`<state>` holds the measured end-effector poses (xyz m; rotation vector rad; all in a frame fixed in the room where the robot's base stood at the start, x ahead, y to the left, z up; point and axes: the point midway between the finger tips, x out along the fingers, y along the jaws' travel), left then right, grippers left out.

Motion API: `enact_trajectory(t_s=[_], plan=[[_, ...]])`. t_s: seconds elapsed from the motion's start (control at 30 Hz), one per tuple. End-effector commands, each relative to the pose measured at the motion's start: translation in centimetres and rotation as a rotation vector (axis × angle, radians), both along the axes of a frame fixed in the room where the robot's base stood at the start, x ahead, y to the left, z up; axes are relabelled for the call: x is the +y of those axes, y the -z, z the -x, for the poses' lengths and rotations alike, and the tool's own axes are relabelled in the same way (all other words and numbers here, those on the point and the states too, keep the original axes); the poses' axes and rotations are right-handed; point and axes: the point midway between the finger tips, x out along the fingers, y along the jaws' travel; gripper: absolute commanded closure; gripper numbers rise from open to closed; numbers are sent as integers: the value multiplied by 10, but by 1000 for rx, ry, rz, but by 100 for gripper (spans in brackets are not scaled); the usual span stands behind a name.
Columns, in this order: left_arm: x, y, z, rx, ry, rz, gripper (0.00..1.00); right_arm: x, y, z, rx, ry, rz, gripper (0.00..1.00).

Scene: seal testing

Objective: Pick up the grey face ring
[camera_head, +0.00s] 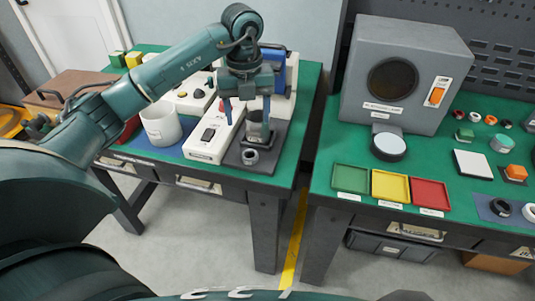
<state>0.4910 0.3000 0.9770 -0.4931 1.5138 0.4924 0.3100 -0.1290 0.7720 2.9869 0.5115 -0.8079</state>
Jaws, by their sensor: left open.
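A small grey ring (250,156), which looks like the face ring, lies on a dark plate (233,158) near the front edge of the left bench. My left gripper (247,108) points down above the back of this plate, behind and above the ring. Its fingers are apart, and I see nothing held between them. A grey cylindrical fixture (257,130) stands on the plate just under the gripper; I cannot tell whether the fingers touch it. My right gripper is not in view.
A white cup (160,124) and a white switch box (213,136) stand left of the plate. A blue device (290,72) is behind. Across a floor gap, the right bench holds a grey speaker-like box (400,75), green, yellow and red trays (390,187), and several small rings.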

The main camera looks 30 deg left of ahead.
Motion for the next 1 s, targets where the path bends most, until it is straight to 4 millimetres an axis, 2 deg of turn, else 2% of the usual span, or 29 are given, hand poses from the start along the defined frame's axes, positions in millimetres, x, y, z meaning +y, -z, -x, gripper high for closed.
enact_trajectory(t_s=[0.33,0.63,0.83,1.0], plan=[[1,61,1,7,-2,-4,37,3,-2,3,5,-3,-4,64],[1,85,-1,5,1,-1,37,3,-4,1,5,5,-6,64],[2,116,-4,6,1,-2,37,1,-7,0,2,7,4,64],[2,128,-4,3,2,-2,37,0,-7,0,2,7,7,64]])
